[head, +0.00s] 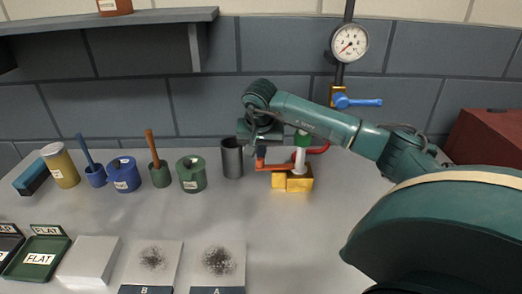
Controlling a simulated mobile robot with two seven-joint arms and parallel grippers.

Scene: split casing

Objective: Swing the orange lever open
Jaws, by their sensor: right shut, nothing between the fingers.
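The orange lever (272,168) reaches left from a yellow block (298,182) on the table, and its left end turns up. A white post with a green top (303,140) stands on the block, and a curved red part (321,149) shows at its right. My right gripper (259,151) points down at the lever's upturned left end. It is shut with nothing between its fingers. At this size I cannot tell whether the fingertips touch the lever. My left gripper is not in view.
A dark grey cup (232,158) stands just left of my right gripper. Green (191,174) and blue (123,174) containers stand further left. A pipe with a gauge (349,43) and blue valve handle (362,102) is behind. The table's front middle is clear.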

